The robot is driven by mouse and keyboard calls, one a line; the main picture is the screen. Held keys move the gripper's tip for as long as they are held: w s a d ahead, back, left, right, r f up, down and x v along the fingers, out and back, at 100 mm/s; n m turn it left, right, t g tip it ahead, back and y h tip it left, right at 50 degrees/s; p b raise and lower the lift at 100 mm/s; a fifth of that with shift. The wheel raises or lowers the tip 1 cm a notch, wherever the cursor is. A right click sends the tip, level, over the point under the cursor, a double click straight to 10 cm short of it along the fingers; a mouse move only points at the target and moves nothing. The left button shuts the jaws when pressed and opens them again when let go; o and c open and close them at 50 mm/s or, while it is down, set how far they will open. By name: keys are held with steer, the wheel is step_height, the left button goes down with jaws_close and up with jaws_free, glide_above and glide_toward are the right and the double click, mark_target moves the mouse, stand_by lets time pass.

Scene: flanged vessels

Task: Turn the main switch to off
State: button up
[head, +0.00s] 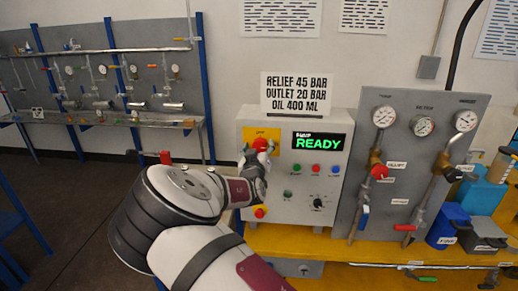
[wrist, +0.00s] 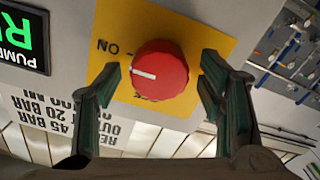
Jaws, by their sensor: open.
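The main switch is a red round knob (wrist: 160,72) on a yellow plate (wrist: 112,42), upside down in the wrist view. Its white mark points left, toward the printed "ON". The other print is partly hidden by the knob. In the head view the knob (head: 261,144) is on the upper left of the grey control box (head: 290,205). My gripper (wrist: 160,78) is open, its two fingers on either side of the knob with visible gaps. It also shows in the head view (head: 258,162), in front of the box just below the knob.
The box has a green "READY" display (head: 319,141), small coloured buttons (head: 316,170), a black dial (head: 318,203) and a lower red button (head: 260,212). A gauge panel (head: 405,160) with valves stands close on the right. A sign (head: 297,94) stands above the box.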

steer(key=c, duration=1.2)
steer(key=shift+o, duration=0.2)
steer(key=shift+n, duration=0.3)
steer(key=n, duration=0.3)
steer(key=shift+n, duration=0.3)
steer(key=n, duration=0.4)
steer(key=shift+f+n, duration=0.1)
steer(key=shift+n, duration=0.2)
steer(key=n, duration=0.4)
steer(key=shift+n, duration=0.3)
steer(key=shift+f+n+b, duration=0.1)
steer(key=shift+n+b, duration=0.3)
steer(key=shift+n, duration=1.8)
